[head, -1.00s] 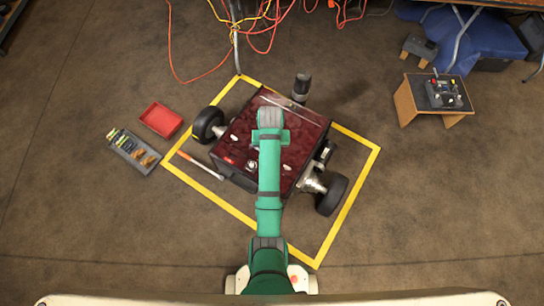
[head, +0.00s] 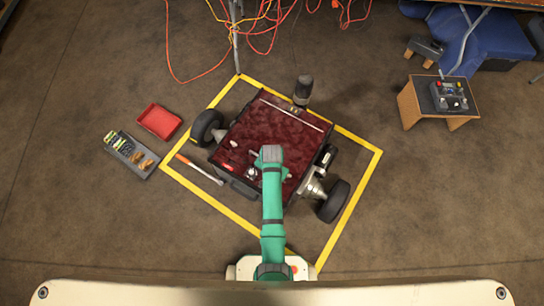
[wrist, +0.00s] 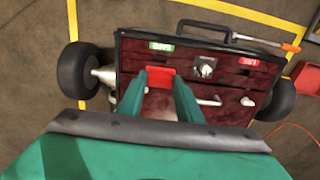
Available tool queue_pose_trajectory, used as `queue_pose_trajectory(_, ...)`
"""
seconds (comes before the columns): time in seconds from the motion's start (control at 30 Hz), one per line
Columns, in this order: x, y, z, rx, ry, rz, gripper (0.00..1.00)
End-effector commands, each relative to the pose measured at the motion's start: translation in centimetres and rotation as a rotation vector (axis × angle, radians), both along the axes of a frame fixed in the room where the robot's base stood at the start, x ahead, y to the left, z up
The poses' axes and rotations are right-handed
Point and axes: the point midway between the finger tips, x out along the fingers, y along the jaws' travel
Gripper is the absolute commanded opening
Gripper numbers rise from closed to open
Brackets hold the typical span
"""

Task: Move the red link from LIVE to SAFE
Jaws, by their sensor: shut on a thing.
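The red link (wrist: 161,72) is between the two teal fingers of my gripper (wrist: 160,80) in the wrist view. It is just below the green SAFE label (wrist: 162,46). I cannot tell whether it touches the panel there. The red LIVE label (wrist: 249,61) lies to the right, beyond a silver knob (wrist: 204,67). In the head view the LIVE label (head: 228,166) is at the near left of the dark red deck (head: 283,125). My gripper's fingers, the link and the SAFE label are hidden under my arm there.
A screwdriver-like tool (head: 200,169), a red tray (head: 159,121) and a grey tray of parts (head: 132,153) lie left. A small wooden stand (head: 408,104) with a control box is right. Cables lie behind.

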Motion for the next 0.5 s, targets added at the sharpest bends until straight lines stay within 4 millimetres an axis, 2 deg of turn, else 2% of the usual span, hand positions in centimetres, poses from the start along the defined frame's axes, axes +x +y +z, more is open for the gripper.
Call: queue_pose_trajectory(0.5, 0.0, 0.0, -4.7, 0.0, 0.001, 0.001, 0.1)
